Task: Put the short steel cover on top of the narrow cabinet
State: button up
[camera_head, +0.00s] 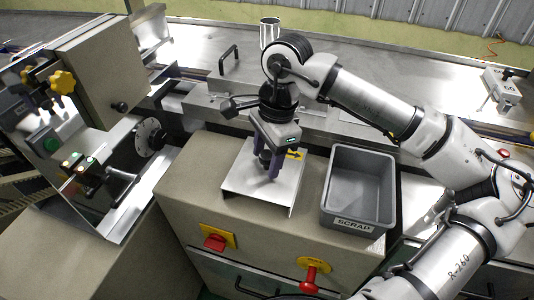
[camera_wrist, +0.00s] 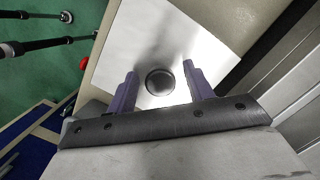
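A flat steel plate with a dark round knob, which looks like the steel cover (camera_head: 240,183), lies on top of the beige cabinet (camera_head: 185,184) in the middle of the head view. The plate also fills the upper middle of the wrist view (camera_wrist: 130,40), with its knob (camera_wrist: 160,82) near its centre. My gripper (camera_head: 266,174) points down over the plate. In the wrist view its two purple fingers (camera_wrist: 160,70) stand apart, one on each side of the knob, with gaps visible. Whether the fingertips touch the plate I cannot tell.
A grey SCRAP bin (camera_head: 327,206) stands on the cabinet, right of the plate. Red switches (camera_head: 214,242) stick out of the cabinet's front. A machine with yellow knobs (camera_head: 63,82) stands at left. A steel bench with a black handle (camera_head: 229,60) and metal cup (camera_head: 269,32) lies behind.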

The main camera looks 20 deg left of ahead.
jog(key=shift+r, duration=0.1)
notch_tip(320, 180, up, 12)
jog(key=w+d, duration=0.1)
jog(key=shift+d+b, duration=0.3)
jog(key=shift+b, duration=0.15)
